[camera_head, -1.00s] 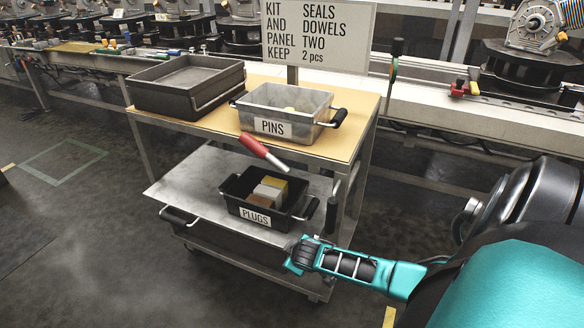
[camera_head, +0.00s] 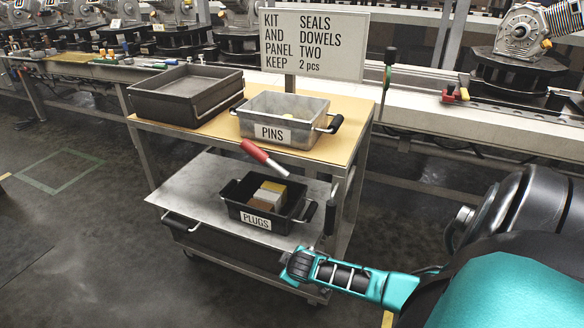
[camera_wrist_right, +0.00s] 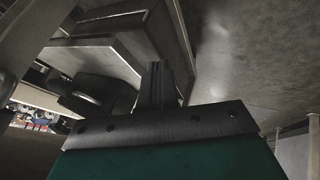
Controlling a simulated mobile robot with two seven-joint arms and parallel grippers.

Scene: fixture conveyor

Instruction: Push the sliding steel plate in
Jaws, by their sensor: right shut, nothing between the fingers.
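The steel plate (camera_head: 178,188) is the grey middle level of the cart, under the wooden top. It sticks out past the cart's frame toward the left and front. A black bin labelled PLUGS (camera_head: 233,210) stands on it, with several blocks inside. My right gripper (camera_head: 286,264) is shut and empty, low at the plate's front right corner. I cannot tell whether it touches the plate or cart. In the right wrist view the shut fingers (camera_wrist_right: 156,84) point toward dark cart parts. My left gripper is not in view.
A metal PINS bin (camera_head: 285,108) and a dark crate (camera_head: 187,92) stand on the wooden top (camera_head: 210,128). A red-handled rod (camera_head: 262,156) slants above the PLUGS bin. A dark drawer (camera_head: 205,240) lies below the plate. Floor at left is clear.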

